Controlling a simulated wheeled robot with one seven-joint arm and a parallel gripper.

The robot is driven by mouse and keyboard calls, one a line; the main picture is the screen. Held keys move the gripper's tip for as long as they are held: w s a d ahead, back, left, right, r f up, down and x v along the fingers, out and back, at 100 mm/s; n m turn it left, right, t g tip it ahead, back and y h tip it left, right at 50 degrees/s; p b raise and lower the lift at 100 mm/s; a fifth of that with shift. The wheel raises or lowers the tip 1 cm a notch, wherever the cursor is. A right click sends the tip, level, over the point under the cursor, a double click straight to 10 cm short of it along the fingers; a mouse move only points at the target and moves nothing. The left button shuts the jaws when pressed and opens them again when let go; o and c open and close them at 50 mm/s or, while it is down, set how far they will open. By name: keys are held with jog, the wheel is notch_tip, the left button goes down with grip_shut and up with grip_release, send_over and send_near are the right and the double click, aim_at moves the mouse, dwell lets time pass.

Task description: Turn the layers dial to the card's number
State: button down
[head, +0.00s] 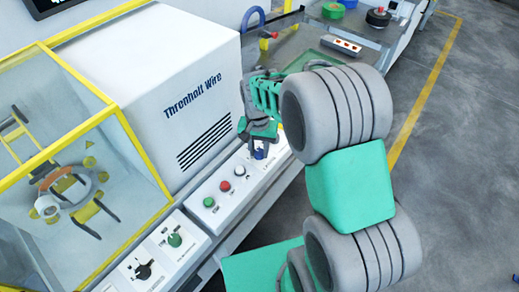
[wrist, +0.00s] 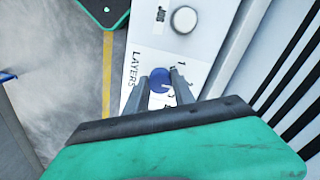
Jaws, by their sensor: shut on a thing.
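The blue layers dial (wrist: 160,80) sits on the white control panel beside the printed word LAYERS in the wrist view. Printed numbers show around it, partly hidden by the fingers. My gripper (wrist: 162,82) is shut on the dial, one finger on each side. In the head view the dial (head: 259,153) shows just below my gripper (head: 257,140), near the far end of the panel. The dial's pointer position cannot be read. I cannot make out the card or its number in either view.
Open floor (head: 455,150) lies right.

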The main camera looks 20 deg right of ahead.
aim_at(259, 152)
jog(key=shift+n, duration=0.4)
jog(key=n, duration=0.5)
jog(key=shift+b, duration=0.35)
jog(key=n, duration=0.6)
jog(key=shift+r, duration=0.1)
dwell(0.4)
jog(key=c, duration=1.1)
grip_release()
jog(key=shift+o, duration=0.2)
notch_tip(259, 152, up, 8)
jog(key=shift+f+b, duration=0.15)
jog(key=shift+b, duration=0.45)
